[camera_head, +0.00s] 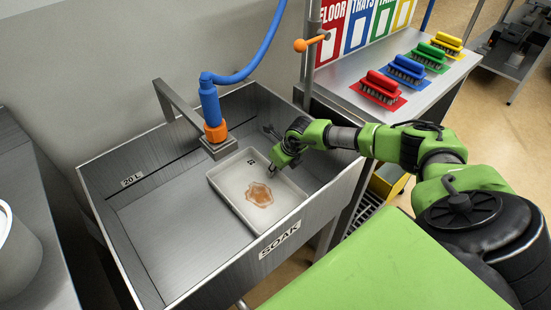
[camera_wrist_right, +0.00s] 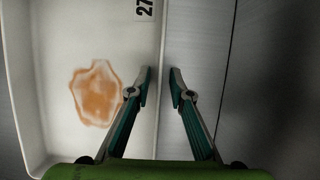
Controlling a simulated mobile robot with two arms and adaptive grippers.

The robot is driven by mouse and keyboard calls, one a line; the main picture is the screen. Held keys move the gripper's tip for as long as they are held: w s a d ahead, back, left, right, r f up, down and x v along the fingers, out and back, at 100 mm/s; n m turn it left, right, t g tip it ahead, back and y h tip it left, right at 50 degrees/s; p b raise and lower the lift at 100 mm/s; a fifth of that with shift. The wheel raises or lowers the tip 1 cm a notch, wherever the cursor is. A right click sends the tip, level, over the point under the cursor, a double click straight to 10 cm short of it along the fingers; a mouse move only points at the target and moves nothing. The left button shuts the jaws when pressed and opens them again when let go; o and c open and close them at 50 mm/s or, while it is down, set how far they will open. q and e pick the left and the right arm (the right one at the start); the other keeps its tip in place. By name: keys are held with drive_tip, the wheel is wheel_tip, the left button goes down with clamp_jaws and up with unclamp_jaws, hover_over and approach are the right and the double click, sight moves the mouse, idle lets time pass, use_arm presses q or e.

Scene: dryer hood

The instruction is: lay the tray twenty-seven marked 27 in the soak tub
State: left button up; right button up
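The white tray (camera_head: 232,192) marked 27 lies inside the steel soak tub (camera_head: 170,243), towards its right end, and looks flat on the tub floor. A brown-orange stain (camera_head: 259,194) is on its base. In the right wrist view the tray (camera_wrist_right: 60,50) fills the left side, with its 27 label (camera_wrist_right: 145,8) at the top. My right gripper (camera_wrist_right: 162,88) is open, with one finger inside the tray and one outside, and the rim runs between them with gaps. In the head view my right gripper (camera_head: 272,171) is at the tray's right edge. My left gripper is not in view.
Coloured brushes (camera_head: 407,70) stand on a bench at the back right. The tub's left floor is clear. A white container (camera_head: 15,255) stands at far left.

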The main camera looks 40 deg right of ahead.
drive_tip(key=shift+r, duration=0.1)
drive_tip(key=v, duration=1.2)
idle(0.4)
